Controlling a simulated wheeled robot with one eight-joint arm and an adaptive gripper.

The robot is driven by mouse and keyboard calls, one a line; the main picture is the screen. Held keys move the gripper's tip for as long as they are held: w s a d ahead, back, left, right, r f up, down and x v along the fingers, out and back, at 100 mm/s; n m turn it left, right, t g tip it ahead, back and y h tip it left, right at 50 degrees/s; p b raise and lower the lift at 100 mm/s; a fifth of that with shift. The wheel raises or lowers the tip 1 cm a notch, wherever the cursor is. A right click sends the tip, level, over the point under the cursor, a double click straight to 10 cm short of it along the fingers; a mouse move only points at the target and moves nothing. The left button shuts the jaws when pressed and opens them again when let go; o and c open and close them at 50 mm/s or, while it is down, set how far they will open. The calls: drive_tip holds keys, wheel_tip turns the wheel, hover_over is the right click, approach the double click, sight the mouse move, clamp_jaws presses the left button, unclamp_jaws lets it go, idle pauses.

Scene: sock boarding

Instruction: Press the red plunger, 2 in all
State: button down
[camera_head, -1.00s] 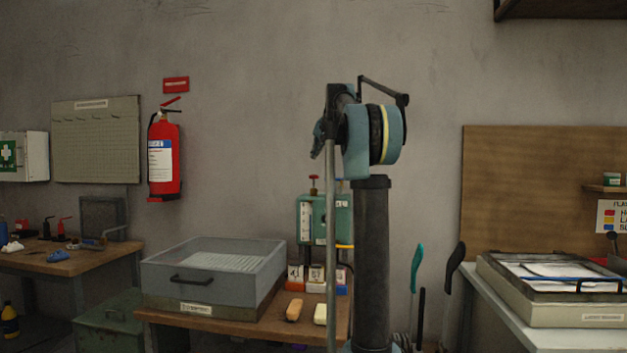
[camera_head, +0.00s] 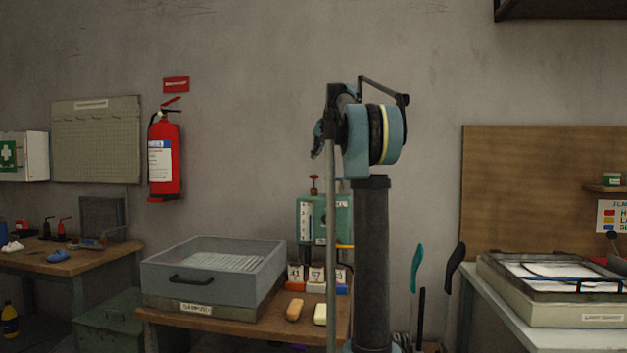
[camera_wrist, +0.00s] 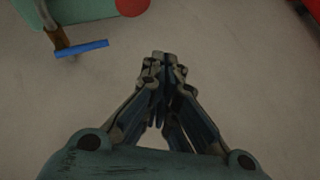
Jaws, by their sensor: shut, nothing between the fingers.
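The red plunger (camera_head: 313,183) stands on top of a green box-shaped device (camera_head: 324,216) at the back of the wooden table in the head view. Its cap is up, with a thin stem below it. In the wrist view, a round red shape (camera_wrist: 132,5), which looks like the plunger cap, is cut off by the top edge beside a green surface (camera_wrist: 82,6). My gripper (camera_wrist: 164,60) is shut and empty, its fingertips pointing up the picture, apart from the red shape. In the head view my arm hides part of the device's surroundings.
A grey tray (camera_head: 206,276) sits left of the device. A blue-ended handle (camera_wrist: 82,48) juts out in the wrist view, left of my fingers.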

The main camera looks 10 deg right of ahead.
wheel_tip(320, 180, up, 4)
drive_tip(key=shift+f, duration=0.2)
drive_tip(key=shift+f, duration=0.1)
hover_over(314, 182)
drive_tip(key=d, duration=0.1)
drive_tip(key=shift+w+f, duration=0.2)
drive_tip(key=shift+f, duration=1.95)
drive_tip(key=shift+w+f, duration=0.15)
drive_tip(key=shift+f, duration=2)
